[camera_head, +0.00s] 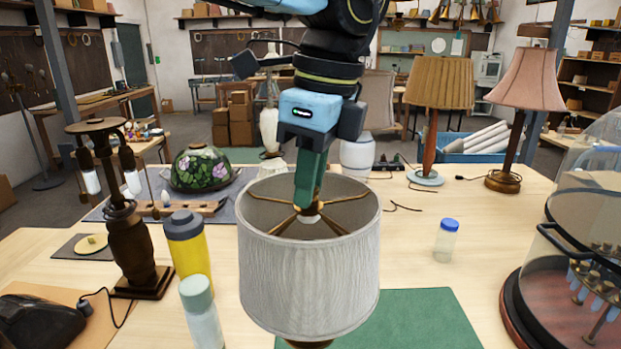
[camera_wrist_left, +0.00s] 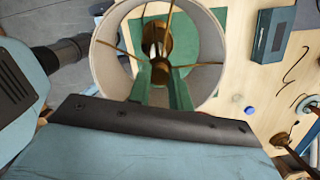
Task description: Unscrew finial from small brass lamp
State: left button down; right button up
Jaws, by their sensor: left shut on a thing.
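The small brass lamp stands at the front middle of the table under a pale grey drum shade (camera_head: 308,275); only a sliver of its base shows below the shade. A brass spider (camera_head: 338,200) spans the open top of the shade. My left gripper (camera_head: 307,207) points straight down into that opening, with its green fingers shut at the hub, on what appears to be the finial. The fingers hide the finial in the head view. In the left wrist view, the finger tips (camera_wrist_left: 160,76) meet at a brass knob at the hub. My right gripper is not in view.
A yellow bottle (camera_head: 190,250) and a pale bottle (camera_head: 202,315) stand close left of the shade. A small blue-capped jar (camera_head: 445,242) is to the right, with a glass dome (camera_head: 570,270) beyond it. A green mat (camera_head: 430,318) lies under the lamp.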

pick_arm(q)
jog(key=n, duration=0.3)
jog(key=shift+w, duration=0.1)
jog(key=n+g, duration=0.1)
jog(key=n, duration=0.2)
jog(key=shift+n, duration=0.4)
jog(key=c, duration=1.2)
grip_release()
